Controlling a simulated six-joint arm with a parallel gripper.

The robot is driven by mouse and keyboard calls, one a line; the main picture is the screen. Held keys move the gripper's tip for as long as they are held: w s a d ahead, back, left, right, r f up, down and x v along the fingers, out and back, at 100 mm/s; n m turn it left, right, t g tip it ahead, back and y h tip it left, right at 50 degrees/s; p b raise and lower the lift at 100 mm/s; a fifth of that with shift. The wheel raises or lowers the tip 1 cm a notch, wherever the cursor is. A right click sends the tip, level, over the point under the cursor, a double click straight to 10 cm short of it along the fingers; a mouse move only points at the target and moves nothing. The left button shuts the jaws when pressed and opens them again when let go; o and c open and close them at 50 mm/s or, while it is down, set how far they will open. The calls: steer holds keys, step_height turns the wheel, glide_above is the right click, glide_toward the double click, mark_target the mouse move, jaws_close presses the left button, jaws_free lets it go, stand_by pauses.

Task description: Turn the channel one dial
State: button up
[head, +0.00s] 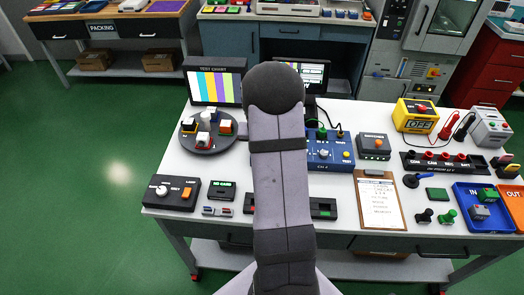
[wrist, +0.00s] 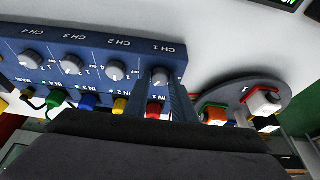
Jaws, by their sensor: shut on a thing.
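The blue channel box (wrist: 40,58) appears upside down in the wrist view, with a row of grey dials labelled CH 1 to CH 4. The channel one dial (wrist: 160,74) is the rightmost there. My gripper (wrist: 163,86) is at this dial, with one finger on each side of it, shut on it. The dial's pointer is hard to make out. In the head view the right part of the blue box (head: 340,161) shows beside my arm. My arm hides the gripper and the channel one dial there.
Coloured plugs, the red one (wrist: 154,109) closest, line the box edge near my gripper. A round grey tray (head: 205,146) with coloured blocks stands left of my arm. A clipboard (head: 380,200) and a grey box with an orange button (head: 373,146) lie right.

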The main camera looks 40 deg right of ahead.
steer(key=shift+w+f+m+b, duration=0.1)
steer(key=shift+f+m+b, duration=0.2)
steer(key=shift+b, duration=1.25)
steer(key=shift+r+m+b, duration=0.2)
steer(key=shift+m+b, duration=0.1)
steer(key=shift+m, duration=0.1)
steer(key=shift+r, duration=0.1)
steer(key=o, duration=1)
steer(key=shift+b+v, duration=0.65)
steer(key=shift+v, duration=3.05)
